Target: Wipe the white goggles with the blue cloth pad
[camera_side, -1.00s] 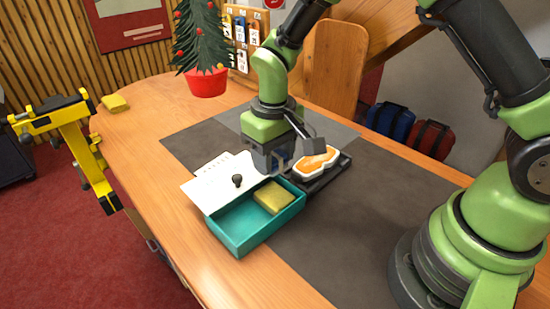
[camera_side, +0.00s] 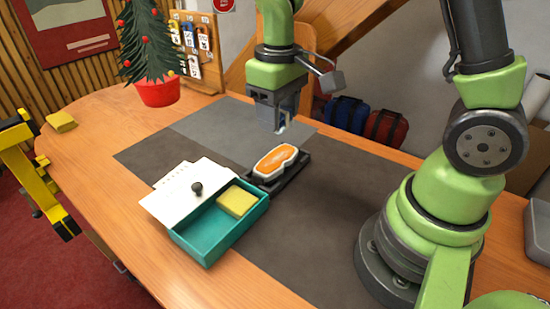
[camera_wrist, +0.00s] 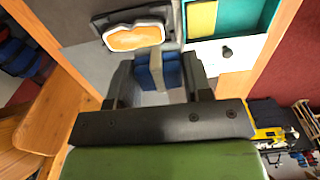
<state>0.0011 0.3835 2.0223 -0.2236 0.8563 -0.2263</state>
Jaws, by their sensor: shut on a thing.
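The white goggles (camera_side: 276,160) with an orange lens lie on a dark tray (camera_side: 266,184) on the mat; they also show at the top of the wrist view (camera_wrist: 133,38). My gripper (camera_side: 281,127) is raised above the mat, just behind the goggles and apart from them. It is shut on the blue cloth pad (camera_wrist: 172,72), which shows between the fingers in the wrist view. In the side view the pad is small and mostly hidden by the fingers.
A teal box (camera_side: 232,237) holding a yellow block (camera_side: 237,201) stands in front of the goggles. A white lid (camera_side: 182,199) with a black knob lies at its left. A potted tree (camera_side: 158,92) stands at the back left. The mat (camera_side: 325,215) is clear to the right.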

